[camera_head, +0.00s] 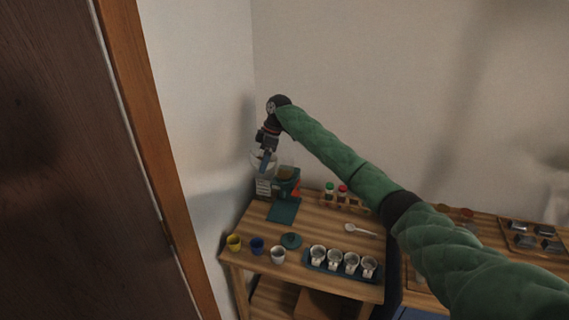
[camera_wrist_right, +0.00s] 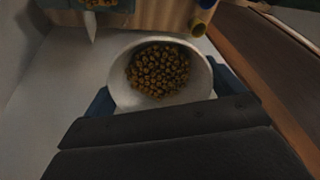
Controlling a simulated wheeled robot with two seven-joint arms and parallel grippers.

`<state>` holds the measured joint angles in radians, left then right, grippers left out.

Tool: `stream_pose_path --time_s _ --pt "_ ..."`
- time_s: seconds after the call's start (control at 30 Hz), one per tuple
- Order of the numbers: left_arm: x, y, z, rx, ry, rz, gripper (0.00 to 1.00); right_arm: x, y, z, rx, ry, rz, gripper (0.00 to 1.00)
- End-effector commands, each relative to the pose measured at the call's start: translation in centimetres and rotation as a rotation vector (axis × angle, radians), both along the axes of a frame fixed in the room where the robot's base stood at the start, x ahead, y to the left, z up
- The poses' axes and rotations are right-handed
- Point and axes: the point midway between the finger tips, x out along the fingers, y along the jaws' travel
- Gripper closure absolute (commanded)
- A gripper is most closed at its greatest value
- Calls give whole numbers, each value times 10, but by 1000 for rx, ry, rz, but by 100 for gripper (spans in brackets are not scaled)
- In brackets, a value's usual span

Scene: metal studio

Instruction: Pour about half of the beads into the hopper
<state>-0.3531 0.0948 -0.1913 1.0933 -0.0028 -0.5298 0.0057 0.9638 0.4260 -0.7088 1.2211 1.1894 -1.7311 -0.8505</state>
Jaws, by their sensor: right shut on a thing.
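My right gripper (camera_head: 265,158) is shut on a pale round bowl (camera_wrist_right: 117,86), with one blue finger on either side of it in the right wrist view. Many brown-gold beads (camera_wrist_right: 158,72) lie in the bowl. In the head view the bowl is small and partly hidden by the gripper, above and slightly left of the machine with the hopper (camera_head: 287,173). The hopper is see-through, with brownish content low inside; a few similar beads show at the top edge of the right wrist view. The machine has a green base (camera_head: 284,211). My left gripper is not in view.
The wooden table (camera_head: 325,225) stands in a wall corner. Yellow (camera_head: 234,242), blue (camera_head: 257,245) and white (camera_head: 278,254) cups line its front, beside a green lid (camera_head: 291,240) and a tray (camera_head: 317,271) of white cups.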

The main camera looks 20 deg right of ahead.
Motion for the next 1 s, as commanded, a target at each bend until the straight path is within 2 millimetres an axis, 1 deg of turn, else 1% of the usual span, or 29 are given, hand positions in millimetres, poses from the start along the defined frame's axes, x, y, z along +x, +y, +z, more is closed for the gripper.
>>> stream_pose_path --time_s 0.1,0.27,0.37,0.57,0.67,0.73,0.8,1.0 --pt "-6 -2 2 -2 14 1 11 2 -8 8 57 9 -2 36" --pt "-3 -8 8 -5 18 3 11 4 -16 21 135 26 -2 36" --pt "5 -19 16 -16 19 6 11 5 -22 21 185 35 -1 36" --pt "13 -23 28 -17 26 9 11 7 -33 26 283 55 -2 36" --pt "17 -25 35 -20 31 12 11 7 -36 22 332 65 -1 36" --pt "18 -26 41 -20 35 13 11 7 -37 23 354 67 0 36" --pt "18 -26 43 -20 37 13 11 7 -37 25 360 68 1 36" --pt "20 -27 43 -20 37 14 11 7 -38 22 378 73 0 36"
